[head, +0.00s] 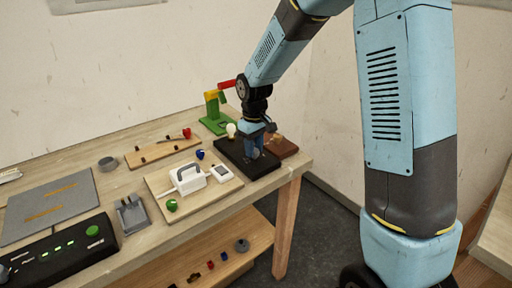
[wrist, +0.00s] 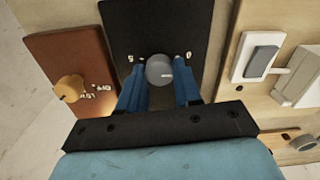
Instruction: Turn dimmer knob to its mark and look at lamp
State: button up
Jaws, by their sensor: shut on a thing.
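A round grey knob (wrist: 159,70) with a pale pointer line sits on a black board (wrist: 183,25). The pointer line points to the right in the wrist view. Small pale marks (wrist: 187,57) show on the board either side of the knob. My gripper (wrist: 160,82) has its blue fingers on both sides of the knob and is shut on it. In the head view my gripper (head: 256,148) is down over the black board (head: 262,168), hiding the knob. A pale bulb (head: 231,130) stands at the board's back left; I cannot tell how bright it is.
A brown board (wrist: 50,50) with an orange knob (wrist: 69,88) is beside the black board. A light switch (wrist: 262,58) is on the other side. A green stand (head: 213,107) rises behind. The table's right edge is close.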

aim_at(255, 150)
jog(key=shift+w+d+n, duration=0.15)
jog(key=shift+n, duration=1.15)
jog(key=o, duration=0.8)
jog(key=shift+o, duration=1.2)
notch_tip(255, 150, up, 14)
jog(key=shift+f, duration=0.2)
